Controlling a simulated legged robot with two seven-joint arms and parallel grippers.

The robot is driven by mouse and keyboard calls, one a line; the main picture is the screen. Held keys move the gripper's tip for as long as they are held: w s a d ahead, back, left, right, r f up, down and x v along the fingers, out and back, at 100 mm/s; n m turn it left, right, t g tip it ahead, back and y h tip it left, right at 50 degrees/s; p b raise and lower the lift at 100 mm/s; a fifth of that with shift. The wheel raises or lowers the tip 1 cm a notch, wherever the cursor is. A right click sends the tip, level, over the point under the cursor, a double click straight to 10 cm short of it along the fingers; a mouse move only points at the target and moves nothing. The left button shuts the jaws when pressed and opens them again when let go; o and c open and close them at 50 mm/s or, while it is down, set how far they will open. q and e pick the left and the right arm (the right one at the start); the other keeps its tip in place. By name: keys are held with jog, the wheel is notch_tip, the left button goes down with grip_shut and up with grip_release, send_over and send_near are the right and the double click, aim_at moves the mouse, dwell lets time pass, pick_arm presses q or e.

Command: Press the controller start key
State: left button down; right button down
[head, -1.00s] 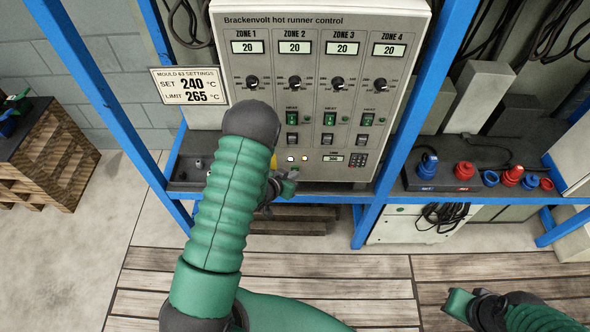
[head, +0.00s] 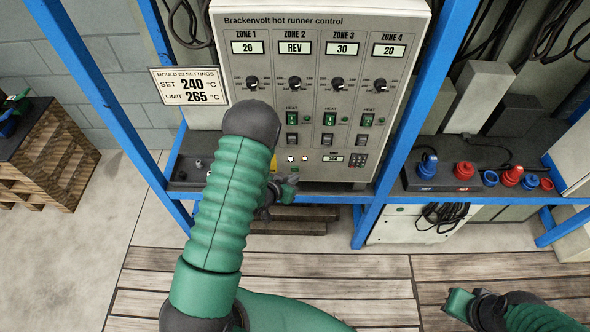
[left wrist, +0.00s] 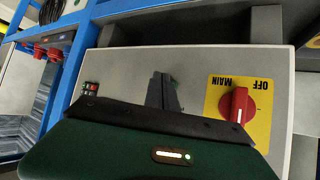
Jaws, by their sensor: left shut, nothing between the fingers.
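The grey Brackenvolt hot runner controller (head: 310,70) stands in a blue frame in the head view. Its displays read 20, REV, 30 and 20. Two small lit round parts (head: 297,158) show low on its face; I cannot tell whether either is the start key. My left arm hides the lower left of the panel. My left gripper (head: 285,188) is at the panel's bottom edge; its fingers also show in the left wrist view (left wrist: 163,92), shut and empty, apparently close to the controller face. Contact cannot be told. My right gripper (head: 460,303) is low at right, away from the controller.
A red main switch (left wrist: 237,104) on a yellow plate is right of the fingers in the wrist view. A small keypad (head: 359,159) and limit display (head: 333,158) are low on the panel. A settings card (head: 189,86) hangs at left. Blue and red connectors (head: 465,170) sit at right.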

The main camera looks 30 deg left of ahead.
pick_arm(q)
jog(key=shift+s+d, duration=0.45)
jog(key=shift+s, duration=0.25)
jog(key=shift+s+d, duration=0.45)
jog(key=shift+s, duration=0.3)
jog(key=shift+s+d, duration=0.45)
jog(key=shift+s, duration=0.25)
jog(key=shift+r, duration=0.1)
